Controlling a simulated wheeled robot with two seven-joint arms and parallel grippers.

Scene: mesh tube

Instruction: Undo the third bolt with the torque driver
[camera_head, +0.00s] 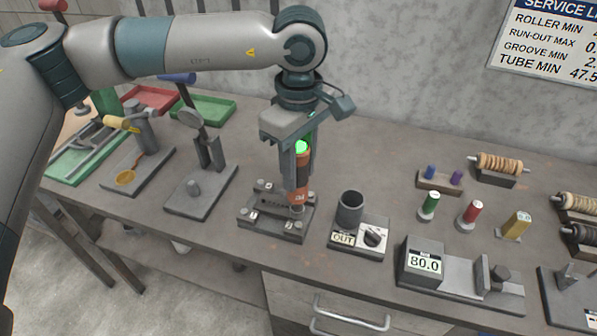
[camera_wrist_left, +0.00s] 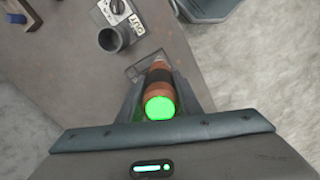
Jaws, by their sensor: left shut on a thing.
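My left gripper (camera_head: 300,165) is shut on the torque driver (camera_head: 302,172), an orange and dark upright tool with a lit green top. The driver also shows between the fingers in the left wrist view (camera_wrist_left: 159,88). Its lower end is at the right part of a dark metal fixture plate (camera_head: 262,222), which has bolts at its corners. A bolt (camera_head: 249,213) shows at the plate's front left corner. I cannot tell whether the driver's tip touches a bolt, as the tip is small here. My right gripper is not in view.
A dark cup on a base marked OUT (camera_head: 345,240) stands just right of the fixture. A gauge reading 80.0 (camera_head: 424,265) is further right. Spools (camera_head: 500,162) and coloured plugs stand at the right.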

